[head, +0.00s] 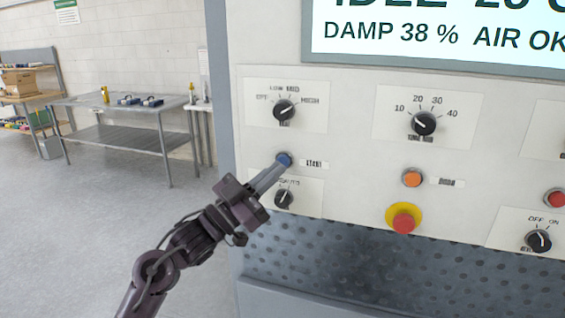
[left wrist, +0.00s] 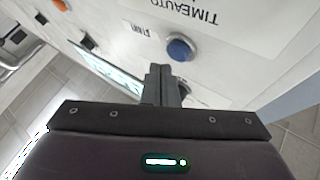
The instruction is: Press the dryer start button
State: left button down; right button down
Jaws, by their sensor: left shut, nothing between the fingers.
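The start button is a round blue button (head: 284,160) on the light control panel (head: 345,165), left of a label that reads START. It also shows in the left wrist view (left wrist: 180,47), beside its label. My left gripper (head: 278,167) is shut and empty, its fingers pointing up at the button. In the head view the fingertips overlap the button's lower edge. In the left wrist view the fingertips (left wrist: 160,68) appear just short of the button; I cannot tell whether they touch. My right gripper is not in view.
Several dial knobs surround the button, one (head: 284,198) just below it. An orange button (head: 413,178) and a red emergency button on a yellow collar (head: 403,220) sit to the right. The display (head: 440,35) reads DAMP 38 %. A metal table (head: 120,104) stands behind left; floor is clear.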

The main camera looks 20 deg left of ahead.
pick_arm(q)
jog(key=shift+w, duration=0.15)
dwell(0.7)
jog(key=shift+w, duration=0.3)
jog(key=shift+w, duration=0.5)
dwell(0.6)
jog(key=shift+s, duration=0.95)
jog(key=shift+s+a, duration=0.1)
jog(key=shift+s, duration=2.35)
